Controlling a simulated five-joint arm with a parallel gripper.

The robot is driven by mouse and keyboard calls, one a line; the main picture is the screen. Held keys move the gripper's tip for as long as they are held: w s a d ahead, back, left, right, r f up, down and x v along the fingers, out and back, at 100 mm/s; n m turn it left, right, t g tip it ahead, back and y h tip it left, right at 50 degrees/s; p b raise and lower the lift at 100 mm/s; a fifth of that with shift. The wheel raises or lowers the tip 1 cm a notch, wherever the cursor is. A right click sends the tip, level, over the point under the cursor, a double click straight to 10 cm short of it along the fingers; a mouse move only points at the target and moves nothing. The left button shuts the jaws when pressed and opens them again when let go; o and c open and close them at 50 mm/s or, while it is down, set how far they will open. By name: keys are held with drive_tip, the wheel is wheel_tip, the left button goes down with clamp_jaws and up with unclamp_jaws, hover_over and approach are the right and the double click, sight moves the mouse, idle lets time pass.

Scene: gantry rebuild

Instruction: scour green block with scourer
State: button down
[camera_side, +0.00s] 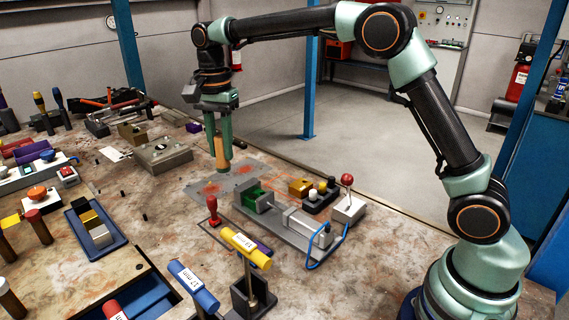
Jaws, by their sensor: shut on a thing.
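The green block (252,193) sits at the left end of a grey clamp fixture (290,222) on the worktop. My gripper (221,162) is above and to the left of the block, pointing down, with its fingers shut on an upright tan piece (219,150). This tan piece looks like the handle of the scourer; its lower end and any scouring face are too small to make out. It is over the far part of a grey plate (237,180) with reddish patches, apart from the green block. I cannot tell whether its lower end touches the plate.
A red-knobbed lever (347,183) and a dark block with pegs (320,195) stand right of the block. A red-handled clamp (213,210) and a yellow-handled tool (245,247) stand in front. A blue tray (95,232) lies left. Bare worktop shows between tray and plate.

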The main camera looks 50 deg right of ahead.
drive_tip(key=w+d+f, duration=0.4)
drive_tip(key=d+f, duration=0.4)
drive_tip(key=d, duration=0.4)
drive_tip(key=shift+d+f, duration=0.15)
drive_tip(key=shift+f, duration=1.65)
drive_tip(key=shift+d+f, duration=0.1)
drive_tip(key=shift+f, duration=1.65)
drive_tip(key=shift+a+f, duration=0.25)
drive_tip(key=shift+a, duration=0.8)
drive_tip(key=shift+d+f, duration=0.1)
drive_tip(key=shift+d, duration=0.9)
drive_tip(key=shift+a, duration=1.05)
drive_tip(key=shift+d, duration=1.1)
drive_tip(key=shift+a, duration=1.15)
drive_tip(key=shift+d, duration=1.2)
drive_tip(key=shift+a, duration=1.25)
drive_tip(key=d, duration=0.2)
drive_tip(key=shift+d, duration=0.3)
wheel_tip(320, 180, up, 8)
